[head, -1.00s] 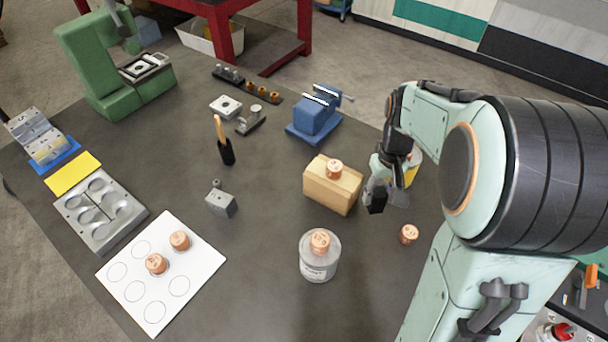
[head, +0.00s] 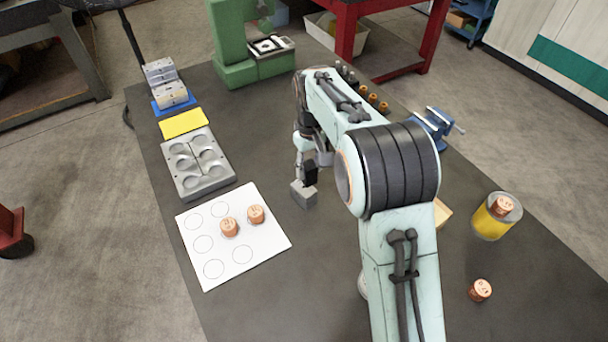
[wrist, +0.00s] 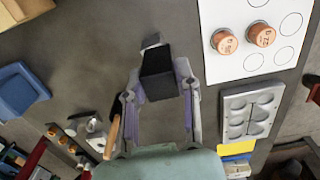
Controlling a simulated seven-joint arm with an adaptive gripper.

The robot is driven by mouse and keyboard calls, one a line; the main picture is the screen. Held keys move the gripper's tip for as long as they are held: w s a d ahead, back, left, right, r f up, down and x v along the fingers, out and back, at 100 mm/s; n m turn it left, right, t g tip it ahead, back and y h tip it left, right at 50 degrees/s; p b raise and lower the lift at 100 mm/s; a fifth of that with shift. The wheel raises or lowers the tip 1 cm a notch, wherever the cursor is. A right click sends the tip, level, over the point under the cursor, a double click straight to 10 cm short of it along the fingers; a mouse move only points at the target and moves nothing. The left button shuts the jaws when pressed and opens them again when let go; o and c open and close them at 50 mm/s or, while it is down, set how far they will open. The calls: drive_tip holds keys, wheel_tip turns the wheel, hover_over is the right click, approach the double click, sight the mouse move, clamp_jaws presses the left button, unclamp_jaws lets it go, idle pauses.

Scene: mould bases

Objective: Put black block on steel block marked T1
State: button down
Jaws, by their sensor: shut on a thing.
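My gripper (wrist: 159,84) is shut on the black block (wrist: 157,70), which sits between its two fingertips in the wrist view. In the head view the black block (head: 310,173) hangs below my gripper (head: 308,164), right at the grey steel block (head: 303,196). The steel block stands on the dark table, and a small part of it (wrist: 151,41) shows past the black block in the wrist view. I cannot tell whether the two blocks touch. No T1 mark is readable on the steel block.
A white sheet (head: 266,262) with circles and two copper pieces lies left of the steel block. A grey mould plate (head: 211,184) lies behind it. My arm hides the middle right.

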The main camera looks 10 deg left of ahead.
drive_tip(key=w+f, duration=0.1)
drive_tip(key=f, duration=0.1)
drive_tip(key=w+a+f, duration=0.1)
drive_tip(key=w+f, duration=0.1)
drive_tip(key=w+a+f, duration=0.1)
drive_tip(key=shift+w+a+f, duration=0.15)
drive_tip(key=shift+w+f, duration=0.25)
drive_tip(key=shift+w+a+f, duration=0.1)
drive_tip(key=shift+w+f, duration=0.05)
drive_tip(key=shift+f, duration=1.55)
drive_tip(key=c, duration=0.8)
unclamp_jaws()
drive_tip(key=shift+f, duration=0.15)
